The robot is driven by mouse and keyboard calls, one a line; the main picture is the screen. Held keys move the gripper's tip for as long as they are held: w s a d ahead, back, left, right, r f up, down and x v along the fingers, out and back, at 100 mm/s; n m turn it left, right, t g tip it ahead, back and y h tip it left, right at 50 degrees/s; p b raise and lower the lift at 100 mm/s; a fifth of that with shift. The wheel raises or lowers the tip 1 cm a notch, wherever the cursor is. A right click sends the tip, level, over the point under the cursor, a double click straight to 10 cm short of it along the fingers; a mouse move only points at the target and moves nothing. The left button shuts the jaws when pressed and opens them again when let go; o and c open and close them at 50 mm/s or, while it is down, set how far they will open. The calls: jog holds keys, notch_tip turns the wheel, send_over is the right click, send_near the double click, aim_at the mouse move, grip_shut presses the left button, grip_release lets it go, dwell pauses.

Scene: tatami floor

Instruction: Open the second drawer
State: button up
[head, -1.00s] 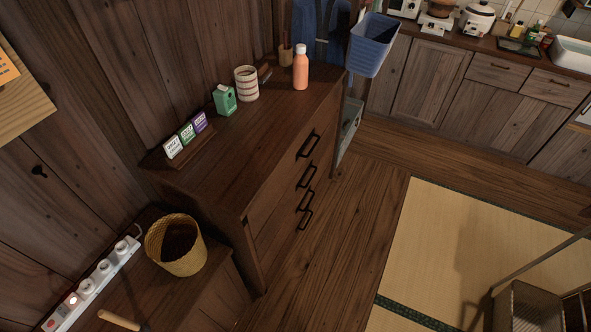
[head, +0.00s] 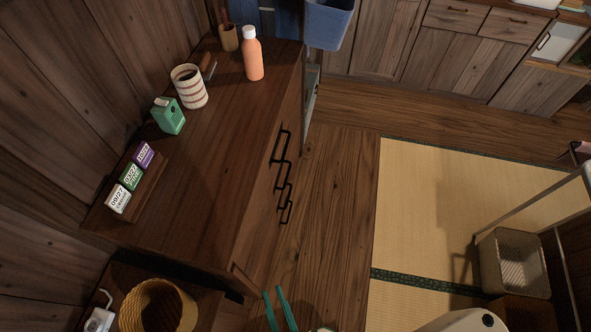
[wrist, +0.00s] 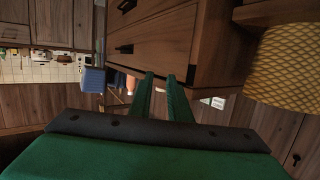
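The dark wooden chest of drawers (head: 190,190) stands against the wall, its drawer fronts facing right. Several black bar handles run down its front in the head view. The second handle from the top (head: 284,174) sits just below the top one (head: 280,147). The drawers look closed, seen steeply from above. My gripper (head: 279,292) has green fingers, apart and empty, near the chest's front corner, clear of the handles. In the wrist view the gripper (wrist: 163,78) is in front of the chest face, with two black handles (wrist: 124,48) at upper left; which drawers they belong to I cannot tell.
On the chest top stand an orange bottle (head: 253,60), a striped cup (head: 189,87), a green carton (head: 168,116) and small date blocks (head: 131,178). A woven basket (head: 158,306) is at lower left. Wooden floor (head: 335,190) beside the drawers is clear.

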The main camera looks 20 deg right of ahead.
jog(key=w+d+f+m, duration=0.2)
jog(key=w+f+m, duration=0.1)
jog(key=w+f, duration=0.4)
jog(key=m+h, duration=0.4)
jog(key=m, duration=0.7)
send_near(287, 177)
jog(key=shift+g, duration=0.3)
jog(key=shift+x, duration=4.95)
jog(key=shift+a, duration=0.1)
grip_shut()
